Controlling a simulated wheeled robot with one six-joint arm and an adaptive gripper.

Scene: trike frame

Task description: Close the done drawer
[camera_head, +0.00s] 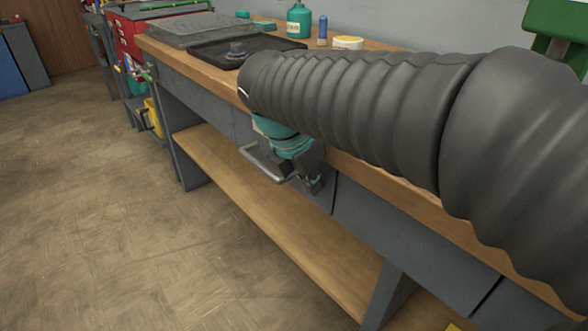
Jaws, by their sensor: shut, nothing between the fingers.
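A workbench (350,290) has a grey front strip with drawer fronts under its wooden top. A metal bar handle (265,168) stands out from the drawer front (325,195) at the middle of the bench. No label shows, so I cannot tell by name whether this is the done drawer. My arm hides part of the front, and I cannot tell how far it stands out. My gripper (315,186) is shut and empty, pointing down just right of the handle and close to the drawer front. I cannot tell whether it touches.
A dark tray (205,57) with a small metal part lies on the bench top. A green bottle (299,20), a blue tube (323,30) and a white round tub (348,43) stand behind. A red cabinet (128,38) is at the back left. The floor on the left is clear.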

